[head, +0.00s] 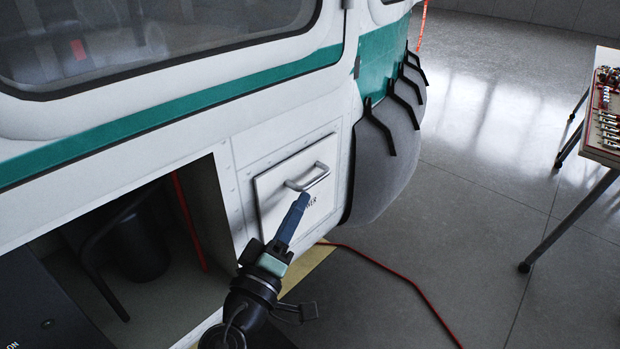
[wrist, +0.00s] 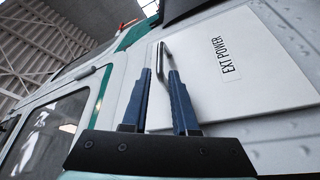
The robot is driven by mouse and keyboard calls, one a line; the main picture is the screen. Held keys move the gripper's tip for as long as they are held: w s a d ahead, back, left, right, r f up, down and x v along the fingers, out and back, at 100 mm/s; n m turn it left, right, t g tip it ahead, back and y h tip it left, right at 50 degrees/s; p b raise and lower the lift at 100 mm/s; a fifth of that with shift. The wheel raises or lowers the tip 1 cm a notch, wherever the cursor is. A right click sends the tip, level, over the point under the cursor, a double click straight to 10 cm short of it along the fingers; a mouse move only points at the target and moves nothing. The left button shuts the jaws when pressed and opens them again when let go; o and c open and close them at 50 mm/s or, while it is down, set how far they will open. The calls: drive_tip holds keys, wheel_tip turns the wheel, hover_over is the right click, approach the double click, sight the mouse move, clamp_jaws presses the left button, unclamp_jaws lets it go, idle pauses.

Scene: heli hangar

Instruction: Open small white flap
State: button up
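The small white flap (head: 270,195) is a square panel low on the helicopter's side and looks closed.
A dark open compartment (head: 140,260) lies left of the flap. Grey padding with black straps (head: 385,160) is to the right. A red cable (head: 400,275) runs over the floor. A table with small parts (head: 607,140) stands far right.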

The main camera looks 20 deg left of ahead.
sight(309, 182)
drive_tip(key=x, duration=0.6)
drive_tip(key=shift+w, duration=0.1)
clamp_jaws()
drive_tip(key=shift+r, duration=0.1)
idle(1.2)
